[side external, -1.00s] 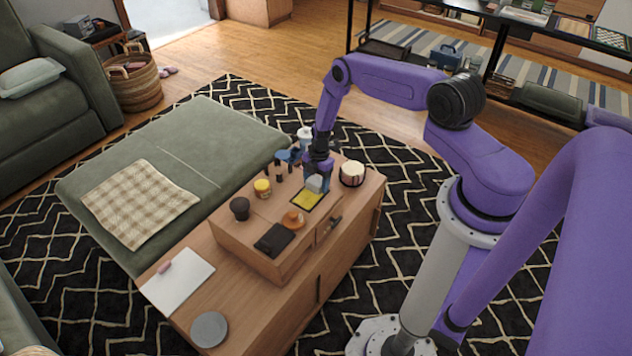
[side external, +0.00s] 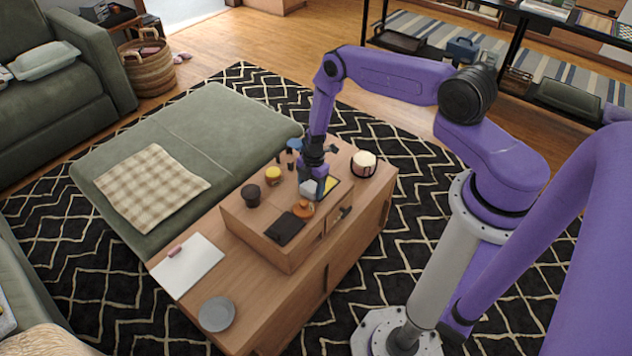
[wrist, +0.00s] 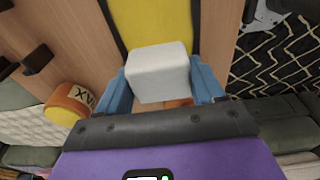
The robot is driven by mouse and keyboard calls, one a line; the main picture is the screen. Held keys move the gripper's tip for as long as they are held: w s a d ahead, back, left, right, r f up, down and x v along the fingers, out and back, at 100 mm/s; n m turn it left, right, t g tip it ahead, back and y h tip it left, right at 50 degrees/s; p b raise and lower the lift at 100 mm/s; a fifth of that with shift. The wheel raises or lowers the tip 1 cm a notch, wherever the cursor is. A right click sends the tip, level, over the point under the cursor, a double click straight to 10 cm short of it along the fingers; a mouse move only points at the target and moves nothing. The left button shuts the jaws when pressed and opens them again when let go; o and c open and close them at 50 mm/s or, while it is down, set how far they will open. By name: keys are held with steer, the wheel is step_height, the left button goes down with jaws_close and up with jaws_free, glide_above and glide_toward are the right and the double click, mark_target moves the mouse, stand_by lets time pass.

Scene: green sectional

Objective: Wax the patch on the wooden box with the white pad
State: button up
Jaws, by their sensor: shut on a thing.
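The white pad (side external: 308,188) is a pale block held between the blue fingers of my gripper (side external: 314,188). The wrist view shows the pad (wrist: 158,72) between both fingers (wrist: 162,88). In the wrist view the patch (wrist: 155,22) runs away beyond the pad. I cannot tell whether the pad touches the surface. The yellow jar labelled wax (wrist: 72,103) also stands on the box (side external: 273,175).
An orange object (side external: 302,208) is very close to the pad on the near side. A black flat item (side external: 285,228) and dark cup (side external: 251,195) are also on the box. A white candle-like jar (side external: 364,163) stands to the right. A grey disc (side external: 217,313) lies on the lower wooden top.

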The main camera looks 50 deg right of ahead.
steer(key=shift+a, duration=0.5)
steer(key=shift+d+r, duration=0.15)
steer(key=shift+r, duration=3.85)
